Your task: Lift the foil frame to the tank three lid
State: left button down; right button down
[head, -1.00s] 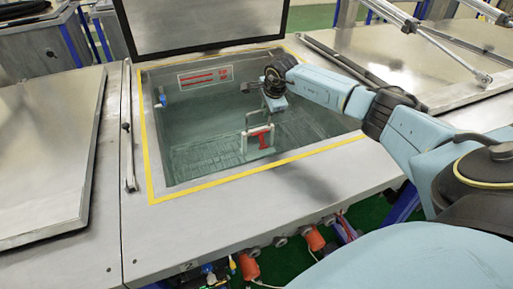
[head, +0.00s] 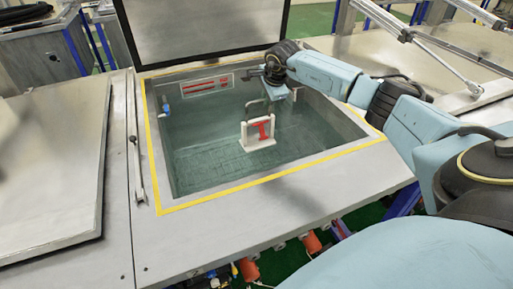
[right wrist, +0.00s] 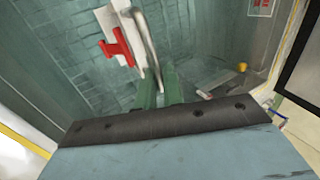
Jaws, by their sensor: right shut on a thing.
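The foil frame (head: 246,133) is a white upright frame with a red T-shaped piece and a grey loop handle, hanging inside the open tank (head: 215,195). My right gripper (head: 270,97) is above it, shut on the handle. An open lid (head: 205,25) stands up behind this tank. A flat lid (head: 440,62) lies to the right; I cannot tell which tank is number three. My left gripper is not in view.
Greenish liquid (head: 205,155) fills the tank below a yellow-edged rim. Another flat lid (head: 50,160) lies to the left. A metal strut (head: 450,70) crosses above the right lid. Orange fittings (head: 311,243) line the front below the deck.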

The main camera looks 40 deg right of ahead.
notch_tip(320, 180, up, 13)
jog(key=p, duration=0.8)
jog(key=shift+p, duration=0.3)
dwell(3.7)
